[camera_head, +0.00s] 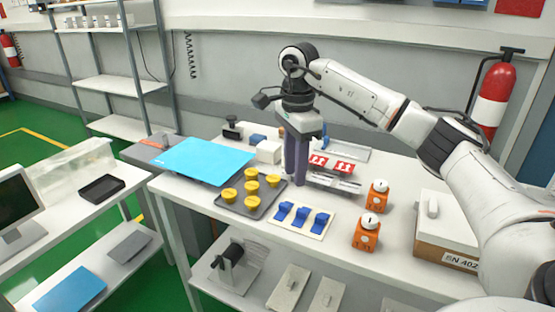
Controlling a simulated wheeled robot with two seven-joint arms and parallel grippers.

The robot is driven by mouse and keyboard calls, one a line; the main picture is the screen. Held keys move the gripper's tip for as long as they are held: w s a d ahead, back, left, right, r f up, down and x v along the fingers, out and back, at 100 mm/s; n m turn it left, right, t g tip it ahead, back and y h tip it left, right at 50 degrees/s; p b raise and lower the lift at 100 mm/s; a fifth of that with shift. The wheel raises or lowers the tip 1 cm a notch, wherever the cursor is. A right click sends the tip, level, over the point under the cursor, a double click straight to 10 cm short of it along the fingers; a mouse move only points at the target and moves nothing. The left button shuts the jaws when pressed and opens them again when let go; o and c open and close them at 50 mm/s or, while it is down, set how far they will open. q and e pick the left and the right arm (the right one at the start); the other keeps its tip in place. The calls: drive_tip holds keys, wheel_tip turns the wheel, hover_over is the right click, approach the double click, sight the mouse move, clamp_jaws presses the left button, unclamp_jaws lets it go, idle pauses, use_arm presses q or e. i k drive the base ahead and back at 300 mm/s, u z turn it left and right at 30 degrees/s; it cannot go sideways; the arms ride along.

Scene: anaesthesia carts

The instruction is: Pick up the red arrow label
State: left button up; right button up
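Two red labels with white markings lie side by side on the white table, a left one (318,160) and a right one (343,166). The markings look like arrows but are small. My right gripper (297,181) points down with its long purple-grey fingers just left of the left red label. The fingers look close together, and from this angle any gap between them is unclear. I see nothing clearly held. My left gripper is not in view.
A dark tray with yellow knobs (251,187), blue clips on a cream board (302,218) and two orange devices (376,196) (367,232) stand around the labels. A blue sheet (203,160) lies left. A box (450,242) stands at the right. Pale labels (347,186) lie in front.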

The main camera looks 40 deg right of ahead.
sight(318, 161)
drive_tip(key=i, duration=2.1)
drive_tip(key=z, duration=1.65)
